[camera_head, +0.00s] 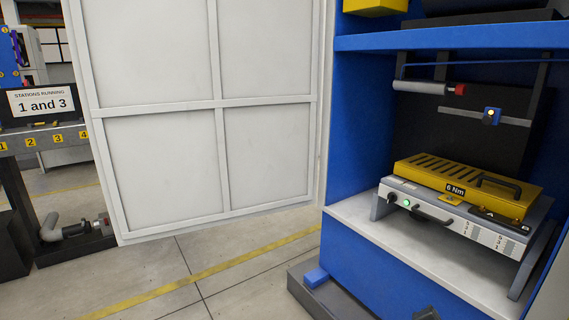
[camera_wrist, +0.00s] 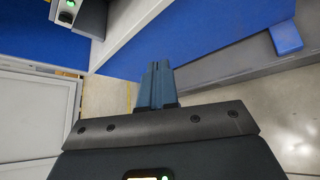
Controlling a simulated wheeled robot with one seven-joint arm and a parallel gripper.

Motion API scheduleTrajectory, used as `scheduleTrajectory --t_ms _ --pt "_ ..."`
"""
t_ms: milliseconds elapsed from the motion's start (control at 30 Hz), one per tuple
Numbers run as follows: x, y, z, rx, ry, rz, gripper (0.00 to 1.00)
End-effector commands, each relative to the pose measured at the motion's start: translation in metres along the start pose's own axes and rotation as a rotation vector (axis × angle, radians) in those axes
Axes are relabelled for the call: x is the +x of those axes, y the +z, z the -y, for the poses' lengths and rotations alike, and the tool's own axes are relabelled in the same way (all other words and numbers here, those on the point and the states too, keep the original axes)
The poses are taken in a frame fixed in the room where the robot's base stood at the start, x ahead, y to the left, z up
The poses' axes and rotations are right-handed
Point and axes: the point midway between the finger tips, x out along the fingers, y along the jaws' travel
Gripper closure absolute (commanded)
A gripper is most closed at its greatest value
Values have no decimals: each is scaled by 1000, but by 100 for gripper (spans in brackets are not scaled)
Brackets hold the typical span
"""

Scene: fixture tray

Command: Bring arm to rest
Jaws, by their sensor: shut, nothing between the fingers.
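My gripper (camera_wrist: 158,84) shows in the wrist view, its two fingers pressed together with nothing between them. Beyond the fingertips are the blue cabinet front and the floor, and the gripper is apart from both as far as I can see. In the head view only a small dark piece at the bottom edge, right of centre, may be part of my arm. The rest of the arm is hidden from that view.
A blue cabinet (camera_head: 345,250) stands at the right. On its light shelf is a fixture (camera_head: 470,225) with a yellow slotted top (camera_head: 455,175). A large white panelled door (camera_head: 165,155) stands left of it. Open floor (camera_head: 215,270) lies in front.

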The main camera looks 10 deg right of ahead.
Motion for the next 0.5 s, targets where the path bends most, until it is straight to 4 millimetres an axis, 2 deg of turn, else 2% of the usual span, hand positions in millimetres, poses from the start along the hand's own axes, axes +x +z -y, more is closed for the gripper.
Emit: scheduleTrajectory --t_ms 33,200,400,500 --pt "-22 -24 13 71 22 -45 100" --pt "-90 -76 43 341 87 -183 100" --pt "-177 -108 77 661 120 -340 100" --pt "-221 -112 92 821 121 -416 100"
